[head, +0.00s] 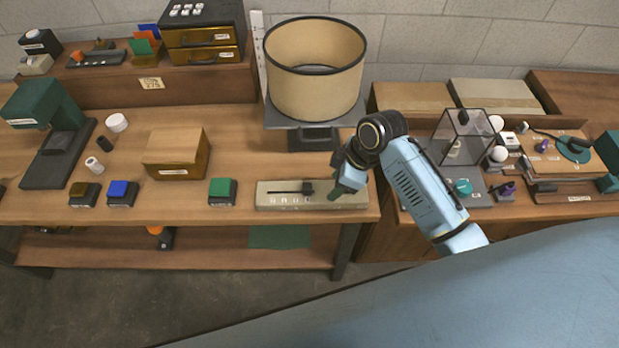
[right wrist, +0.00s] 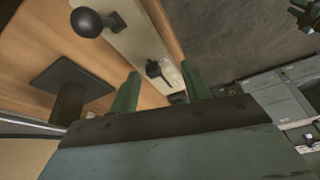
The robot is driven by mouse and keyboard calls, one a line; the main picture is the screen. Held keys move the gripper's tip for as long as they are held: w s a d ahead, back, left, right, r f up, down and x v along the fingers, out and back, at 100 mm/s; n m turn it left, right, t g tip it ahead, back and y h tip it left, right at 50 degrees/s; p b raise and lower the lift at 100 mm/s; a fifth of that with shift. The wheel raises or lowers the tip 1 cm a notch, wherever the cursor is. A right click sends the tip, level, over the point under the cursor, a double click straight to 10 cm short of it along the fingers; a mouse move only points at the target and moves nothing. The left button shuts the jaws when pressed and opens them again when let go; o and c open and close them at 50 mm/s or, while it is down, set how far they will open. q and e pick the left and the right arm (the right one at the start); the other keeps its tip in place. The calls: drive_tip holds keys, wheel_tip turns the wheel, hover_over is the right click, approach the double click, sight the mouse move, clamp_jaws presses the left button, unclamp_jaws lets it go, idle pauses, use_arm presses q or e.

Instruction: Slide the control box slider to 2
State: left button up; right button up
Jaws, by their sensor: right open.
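The control box (head: 267,200) is a long, low cream box at the front edge of the wooden table. Its dark slider knob (head: 307,187) stands at the right end of a dark slot, above pale marks too small to read for certain. My right gripper (head: 339,188) is over the box's right end, right of the knob. In the right wrist view, its green fingers (right wrist: 160,88) are open, with a small black part (right wrist: 155,68) of the box showing between them. A round black knob (right wrist: 88,22) stands farther along the box, outside the fingers. My left gripper is not in view.
A green-topped block (head: 222,190) sits left of the box with free tabletop between. A glass-sided case (head: 460,138) and small parts stand at the right.

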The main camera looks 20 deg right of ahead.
sight(308, 186)
drive_tip(key=w+r+n, duration=0.3)
drive_tip(key=w+r, duration=0.1)
drive_tip(key=r, duration=0.1)
drive_tip(key=shift+y, duration=0.3)
drive_tip(key=x, duration=1.3)
drive_tip(key=shift+s+a+r, duration=0.1)
drive_tip(key=shift+s+a, duration=0.1)
drive_tip(key=shift+c, duration=0.2)
clamp_jaws()
